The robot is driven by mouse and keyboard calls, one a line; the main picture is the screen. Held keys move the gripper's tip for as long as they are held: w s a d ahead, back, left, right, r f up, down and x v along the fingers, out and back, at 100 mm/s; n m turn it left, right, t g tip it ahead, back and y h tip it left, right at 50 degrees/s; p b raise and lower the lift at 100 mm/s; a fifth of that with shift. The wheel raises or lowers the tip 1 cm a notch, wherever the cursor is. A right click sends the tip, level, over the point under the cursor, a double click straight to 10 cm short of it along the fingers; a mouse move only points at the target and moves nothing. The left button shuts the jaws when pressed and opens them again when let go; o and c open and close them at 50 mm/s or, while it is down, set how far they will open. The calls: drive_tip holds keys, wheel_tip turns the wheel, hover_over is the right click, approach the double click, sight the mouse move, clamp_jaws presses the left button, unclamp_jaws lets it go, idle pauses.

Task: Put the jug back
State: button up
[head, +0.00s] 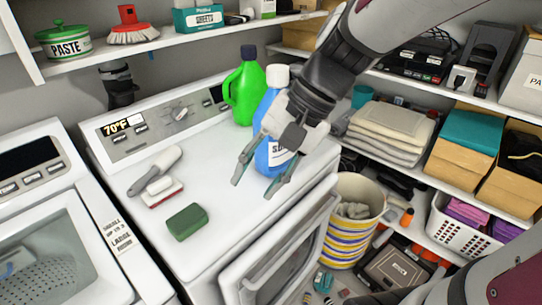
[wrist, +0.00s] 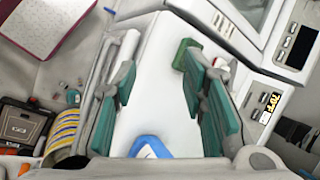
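A green jug (head: 245,92) with a side handle and dark cap stands upright at the back of the white machine top (head: 150,215). A blue bottle (head: 264,120) with a white cap and a partly hidden label stands upright beside it, to the right. I cannot tell which of the two the task calls the jug. My gripper (head: 253,189) is open and empty, in front of the blue bottle and covering part of it. In the wrist view my gripper's (wrist: 163,110) fingers are wide apart, with part of the blue bottle (wrist: 152,147) at the bottom edge between them.
A green sponge (head: 187,222) and a brush (head: 161,191) lie on the machine top. An upper shelf (head: 165,42) holds a paste tin (head: 63,42) and a red brush (head: 132,28). A striped bucket (head: 350,225) stands at right, near shelves with boxes and folded cloths (head: 390,132).

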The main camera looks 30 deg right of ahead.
drive_tip(key=s+d+r+n+t+h, duration=0.3)
drive_tip(key=s+n+h, duration=0.2)
drive_tip(key=n, duration=0.3)
drive_tip(key=shift+s+r+h, duration=0.3)
drive_tip(key=shift+s, duration=0.5)
idle(0.4)
